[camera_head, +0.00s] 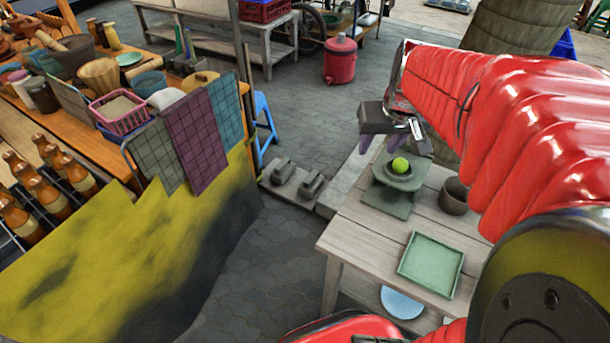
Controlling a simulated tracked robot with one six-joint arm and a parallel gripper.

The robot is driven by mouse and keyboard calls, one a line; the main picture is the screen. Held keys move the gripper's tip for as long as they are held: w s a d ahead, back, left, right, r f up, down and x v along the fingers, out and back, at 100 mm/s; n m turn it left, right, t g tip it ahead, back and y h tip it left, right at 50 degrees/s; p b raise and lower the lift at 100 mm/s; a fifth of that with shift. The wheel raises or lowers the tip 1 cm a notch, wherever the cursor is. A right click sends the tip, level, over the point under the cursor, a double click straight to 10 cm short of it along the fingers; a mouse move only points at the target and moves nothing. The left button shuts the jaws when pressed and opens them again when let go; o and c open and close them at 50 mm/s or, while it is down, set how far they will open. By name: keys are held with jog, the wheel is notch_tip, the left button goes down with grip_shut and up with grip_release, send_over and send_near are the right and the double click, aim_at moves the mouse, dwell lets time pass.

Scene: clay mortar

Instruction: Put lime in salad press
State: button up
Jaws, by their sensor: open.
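A bright green lime (400,165) rests in a shallow grey-green dish on top of a small green stand (388,201), on the wooden table at the right. My gripper (392,140) is open above and slightly left of the lime, with its fingers pointing down and apart from the lime as far as I can tell. A dark round clay pot (453,197) stands to the right of the stand; its inside is mostly hidden. I cannot tell for sure which vessel is the salad press.
A green square tray (431,265) lies near the front of the wooden table (350,240). A blue round plate (402,302) sits below it. The crowded stall counter with bottles (50,195) and baskets is at the left. Open paved floor lies between.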

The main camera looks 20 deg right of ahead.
jog(key=s+a+n, duration=0.1)
jog(key=s+a, duration=0.4)
jog(key=a, duration=0.4)
jog(key=s+a+n+t+y, duration=0.1)
jog(key=s+a+n, duration=0.1)
jog(key=s+a, duration=0.4)
jog(key=a, duration=0.4)
jog(key=shift+a+r+n, duration=0.15)
jog(key=shift+r+n, duration=0.15)
jog(key=shift+r, duration=0.05)
